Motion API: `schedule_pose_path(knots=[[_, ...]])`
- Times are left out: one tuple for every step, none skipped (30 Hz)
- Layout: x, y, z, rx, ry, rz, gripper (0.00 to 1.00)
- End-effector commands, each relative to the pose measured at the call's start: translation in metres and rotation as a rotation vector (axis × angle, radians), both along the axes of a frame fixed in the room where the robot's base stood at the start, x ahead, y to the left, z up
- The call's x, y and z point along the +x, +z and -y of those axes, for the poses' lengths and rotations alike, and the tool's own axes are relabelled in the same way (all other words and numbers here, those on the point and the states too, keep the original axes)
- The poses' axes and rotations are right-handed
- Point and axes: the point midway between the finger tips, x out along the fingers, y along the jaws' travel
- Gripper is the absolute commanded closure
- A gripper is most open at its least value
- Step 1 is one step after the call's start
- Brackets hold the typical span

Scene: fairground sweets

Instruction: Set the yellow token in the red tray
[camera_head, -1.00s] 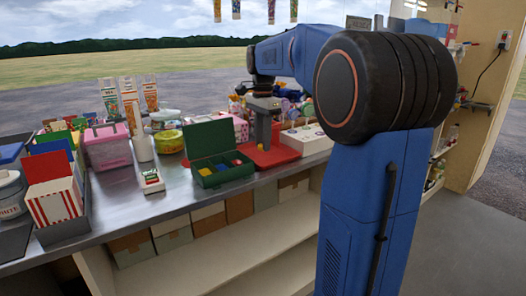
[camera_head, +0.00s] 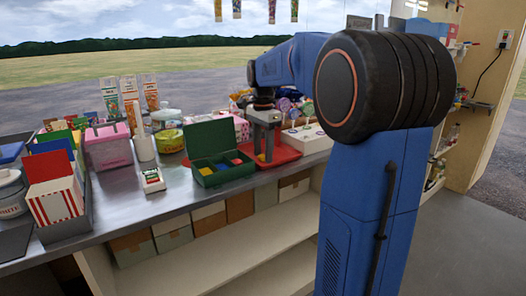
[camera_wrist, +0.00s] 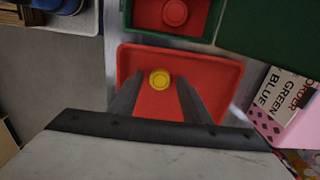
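The yellow token (camera_wrist: 159,78) is a small round disc over the red tray (camera_wrist: 145,104) in the wrist view, near the tray's upper-middle part. My gripper (camera_wrist: 160,80) has its two dark fingers apart, with the token between their tips and a gap showing on each side. In the head view my gripper (camera_head: 264,158) is low over the red tray (camera_head: 288,153), pointing down, and the yellow token shows between its fingers. The token appears to lie on the tray floor, but the contact is too small to be sure.
An open green box (camera_head: 213,180) with coloured compartments stands just left of the tray; a red token (camera_wrist: 174,12) sits in its red compartment. A white holder with lollipops (camera_head: 312,140) is right of the tray. A pink container (camera_head: 108,150) and a striped carton (camera_head: 57,205) stand further left.

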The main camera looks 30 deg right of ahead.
Motion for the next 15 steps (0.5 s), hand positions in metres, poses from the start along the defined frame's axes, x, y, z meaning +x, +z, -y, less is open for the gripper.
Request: schedule_pose_path(knots=[[0.0,0.0,0.0,0.0,0.0,0.0,0.56],[0.0,0.0,0.0,0.0,0.0,0.0,0.56],[0.0,0.001,0.0,0.0,0.0,0.001,0.56],[0.0,0.003,0.0,0.0,0.0,0.001,0.56],[0.0,0.004,0.0,-0.001,0.0,0.001,0.56],[0.001,0.008,0.0,-0.001,0.0,0.002,0.56],[0.0,0.011,0.0,0.0,0.0,0.001,0.56],[0.0,0.015,0.0,0.0,0.0,0.001,0.56],[0.001,0.021,0.0,-0.001,0.0,0.003,0.56],[0.001,0.026,0.0,-0.001,0.0,0.003,0.56],[0.0,0.031,0.0,-0.001,0.0,0.002,0.56],[0.001,0.039,0.0,-0.001,0.0,0.004,0.56],[0.001,0.045,0.0,-0.001,0.0,0.003,0.56],[0.001,0.051,0.0,-0.001,0.0,0.003,0.56],[0.001,0.059,0.0,-0.001,0.0,0.003,0.56]])
